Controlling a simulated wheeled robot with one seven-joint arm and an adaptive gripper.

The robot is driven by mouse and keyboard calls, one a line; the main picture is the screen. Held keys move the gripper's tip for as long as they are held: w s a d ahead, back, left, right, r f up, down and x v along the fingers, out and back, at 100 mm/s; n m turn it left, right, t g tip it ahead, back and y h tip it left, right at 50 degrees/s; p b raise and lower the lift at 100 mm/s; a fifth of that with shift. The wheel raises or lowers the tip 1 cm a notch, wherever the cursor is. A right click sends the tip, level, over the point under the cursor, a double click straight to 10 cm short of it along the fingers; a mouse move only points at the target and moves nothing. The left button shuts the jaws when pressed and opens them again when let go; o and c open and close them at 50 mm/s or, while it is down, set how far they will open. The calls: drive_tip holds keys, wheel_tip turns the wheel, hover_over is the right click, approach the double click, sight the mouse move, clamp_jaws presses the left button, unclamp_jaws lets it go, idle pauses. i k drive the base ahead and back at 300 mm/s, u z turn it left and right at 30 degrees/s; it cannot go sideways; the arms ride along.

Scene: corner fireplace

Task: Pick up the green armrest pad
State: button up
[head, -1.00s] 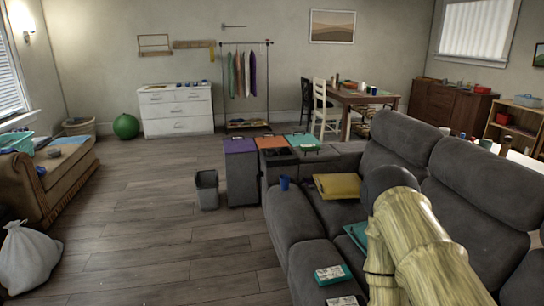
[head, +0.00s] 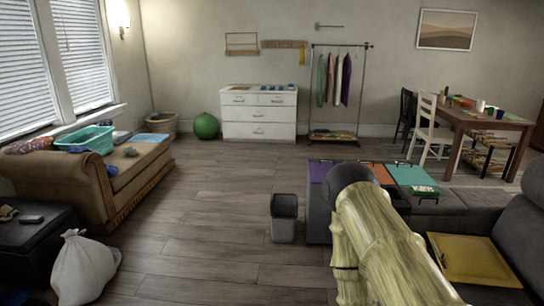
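My yellowish arm rises in front and hides part of the block and the orange and purple pads. My gripper cannot be made out, so its state is not shown.
A grey bin (head: 284,220) stands on the floor left of the block. A white bag (head: 84,268) and a brown sofa (head: 125,190) are at left. The wooden floor in the middle is clear.

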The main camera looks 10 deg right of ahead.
sight(416, 190)
drive_tip(key=z, duration=0.05)
drive_tip(key=i, duration=1.7)
drive_tip(key=z, duration=0.8)
drive_tip(key=i, duration=1.45)
drive_tip(key=z, duration=0.6)
